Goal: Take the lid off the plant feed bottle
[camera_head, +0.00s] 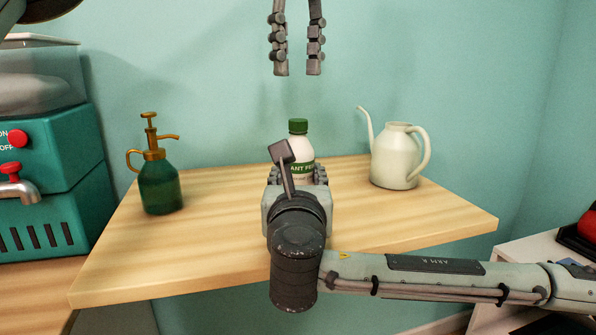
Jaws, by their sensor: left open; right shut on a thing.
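The plant feed bottle (302,147) is white with a green label and stands upright on the wooden table. Its green lid (298,126) is on the top. My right gripper (299,174) is shut on the bottle's lower body, and its wrist hides the bottle's base. My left gripper (298,72) is open and empty, pointing down. In the picture it is straight above the lid, with a clear gap between its fingertips and the lid.
A dark green spray bottle (160,186) with a brass pump stands left on the wooden table (215,235). A pale watering can (396,160) stands right of the bottle. A teal machine (45,160) with a tap is at the far left. The table between these things is clear.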

